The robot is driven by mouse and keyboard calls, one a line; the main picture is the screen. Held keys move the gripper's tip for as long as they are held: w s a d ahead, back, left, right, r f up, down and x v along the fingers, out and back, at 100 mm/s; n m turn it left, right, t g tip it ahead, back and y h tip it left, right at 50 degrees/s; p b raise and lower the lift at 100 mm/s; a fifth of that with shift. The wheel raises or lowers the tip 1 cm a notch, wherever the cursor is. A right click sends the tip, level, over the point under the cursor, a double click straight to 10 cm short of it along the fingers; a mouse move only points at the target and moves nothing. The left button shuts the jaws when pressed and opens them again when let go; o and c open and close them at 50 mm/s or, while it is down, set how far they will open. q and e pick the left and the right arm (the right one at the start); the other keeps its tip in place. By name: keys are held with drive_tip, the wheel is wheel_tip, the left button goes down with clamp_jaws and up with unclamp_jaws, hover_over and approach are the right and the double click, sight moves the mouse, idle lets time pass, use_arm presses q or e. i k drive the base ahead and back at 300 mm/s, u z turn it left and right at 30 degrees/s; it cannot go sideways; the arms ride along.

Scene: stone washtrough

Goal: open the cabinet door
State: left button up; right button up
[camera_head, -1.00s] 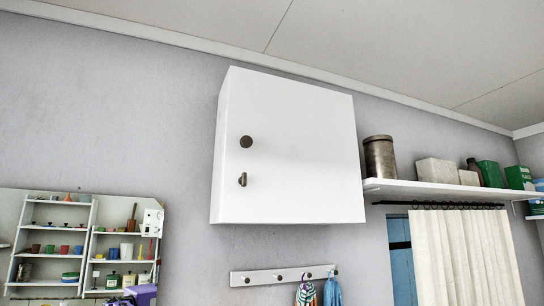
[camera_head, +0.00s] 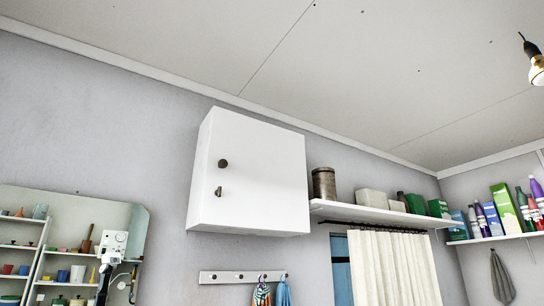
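The white wall cabinet (camera_head: 255,180) hangs high on the grey wall, in the middle of the head view. Its front door looks shut, with no gap that I can make out. A dark round knob (camera_head: 223,163) sits near the door's left edge. A small dark key-like latch (camera_head: 218,191) is just below it. The cabinet's left side and underside also show.
A shelf (camera_head: 370,213) with a metal canister (camera_head: 323,183) and boxes adjoins the cabinet's right. A white curtain (camera_head: 390,265) hangs below it. A hook rail (camera_head: 240,277) with cloths is under the cabinet. A mirror (camera_head: 125,215) at left reflects shelves. A bulb (camera_head: 537,72) hangs upper right.

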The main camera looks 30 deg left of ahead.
sight(260, 167)
drive_tip(key=z, duration=0.4)
drive_tip(key=i, duration=0.55)
drive_tip(key=u, duration=0.65)
drive_tip(key=i, duration=0.7)
drive_tip(key=u, duration=0.7)
